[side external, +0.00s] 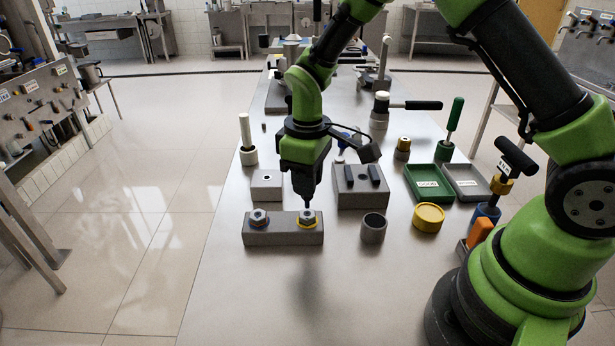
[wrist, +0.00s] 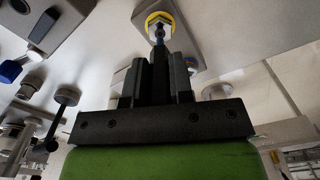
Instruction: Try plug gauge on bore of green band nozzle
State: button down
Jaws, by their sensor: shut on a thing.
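A grey block (side external: 283,236) near the front of the bench holds two hex-topped nozzles. The right nozzle (side external: 307,222) has a yellow band. The left nozzle (side external: 259,218) has a band whose colour I cannot make out clearly. My gripper (side external: 305,188) points straight down over the yellow-banded nozzle, shut on a slim plug gauge that its fingers mostly hide. In the wrist view, the gauge (wrist: 158,36) sticks out past the fingers (wrist: 160,75) and lines up with the yellow-banded nozzle (wrist: 160,18). I cannot tell whether its tip is inside the bore.
Behind are a block with two black bars (side external: 360,186), a small holed block (side external: 267,187), a green tray (side external: 421,193) and a grey tray (side external: 466,192). The bench front is clear.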

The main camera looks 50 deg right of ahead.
jog(key=shift+f, duration=1.2)
dwell(0.4)
jog(key=shift+r, duration=0.1)
dwell(0.7)
jog(key=shift+r, duration=3.45)
